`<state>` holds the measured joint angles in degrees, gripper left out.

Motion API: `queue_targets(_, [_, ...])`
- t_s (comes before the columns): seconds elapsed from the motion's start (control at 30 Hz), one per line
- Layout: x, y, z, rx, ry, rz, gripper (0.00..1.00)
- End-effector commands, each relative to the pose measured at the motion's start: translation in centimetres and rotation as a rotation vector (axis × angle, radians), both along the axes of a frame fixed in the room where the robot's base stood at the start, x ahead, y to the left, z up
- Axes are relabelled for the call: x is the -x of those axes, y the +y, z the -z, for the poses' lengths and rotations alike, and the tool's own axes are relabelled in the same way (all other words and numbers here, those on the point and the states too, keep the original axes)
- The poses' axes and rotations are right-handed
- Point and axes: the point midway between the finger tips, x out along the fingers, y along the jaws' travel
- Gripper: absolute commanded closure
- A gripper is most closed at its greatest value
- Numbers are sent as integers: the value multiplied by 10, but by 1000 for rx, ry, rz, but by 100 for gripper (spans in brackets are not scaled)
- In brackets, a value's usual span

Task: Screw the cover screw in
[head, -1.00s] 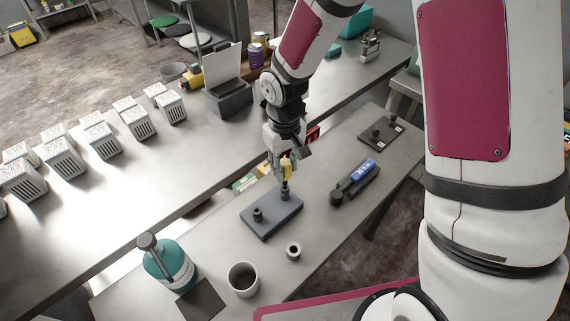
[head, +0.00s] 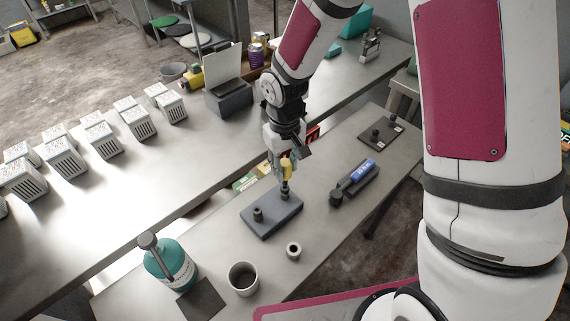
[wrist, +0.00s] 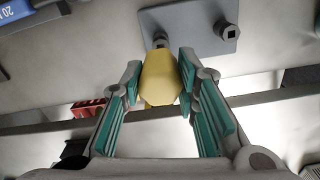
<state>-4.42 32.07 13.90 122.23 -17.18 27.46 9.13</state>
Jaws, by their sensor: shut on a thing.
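A grey plate (head: 262,222) lies on the near bench, with a dark post at its front left (head: 258,214) and another at its back right (head: 285,196). My gripper (head: 284,166) is shut on a yellow-handled tool (head: 287,169), held upright over the back-right post. In the wrist view the yellow handle (wrist: 160,78) sits between the teal finger pads, with the grey plate (wrist: 190,18) beyond it. The handle hides most of the post under it; the other post (wrist: 228,31) shows. I cannot make out the cover screw itself, nor whether the tool's tip is seated.
A small dark ring (head: 293,250), a grey cup (head: 243,278) and a teal bottle (head: 172,264) stand in front of the plate. A blue-and-black tool (head: 355,183) lies to its right, and a dark plate with knobs (head: 381,134) lies farther back.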

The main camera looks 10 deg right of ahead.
Motion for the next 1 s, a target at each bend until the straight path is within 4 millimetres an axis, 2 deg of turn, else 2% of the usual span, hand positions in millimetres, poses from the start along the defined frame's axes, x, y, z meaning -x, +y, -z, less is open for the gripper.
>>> queue_targets(1.0, [0, 0, 18, 0, 0, -1, 100])
